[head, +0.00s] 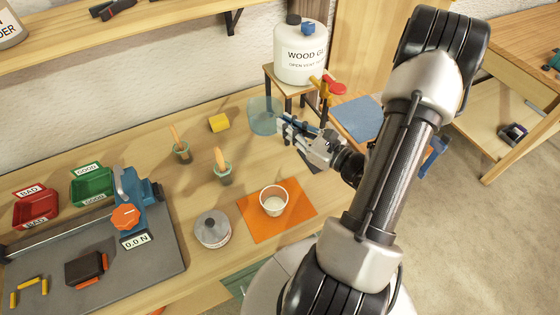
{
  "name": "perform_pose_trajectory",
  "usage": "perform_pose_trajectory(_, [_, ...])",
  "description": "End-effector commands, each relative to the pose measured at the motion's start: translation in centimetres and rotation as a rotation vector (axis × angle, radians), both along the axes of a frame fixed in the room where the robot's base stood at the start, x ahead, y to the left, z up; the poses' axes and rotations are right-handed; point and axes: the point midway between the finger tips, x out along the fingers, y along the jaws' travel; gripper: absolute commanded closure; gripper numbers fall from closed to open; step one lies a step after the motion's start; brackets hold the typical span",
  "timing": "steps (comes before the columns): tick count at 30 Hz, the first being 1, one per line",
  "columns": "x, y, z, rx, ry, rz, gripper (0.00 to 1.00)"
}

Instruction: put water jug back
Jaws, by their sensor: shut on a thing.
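The water jug (264,116) is a see-through bluish vessel near the middle of the workbench, left of the glue container's stand. It looks upright. My gripper (287,127) reaches in from the right and is shut on the jug's right side. The fingers hide the part they grip, and I cannot tell whether the jug touches the bench. A blue mat (360,118) lies bare on the right part of the bench, partly hidden by my arm.
A white cup (273,201) sits on an orange mat (251,225).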

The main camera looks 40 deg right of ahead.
Motion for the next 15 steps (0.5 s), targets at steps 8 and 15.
perform_pose_trajectory(8, [0.0, 0.0, -7.8, 0.004, 0.002, 0.001, 1.00])
perform_pose_trajectory(15, [0.0, 0.0, -11.4, 0.000, -0.001, 0.000, 1.00])
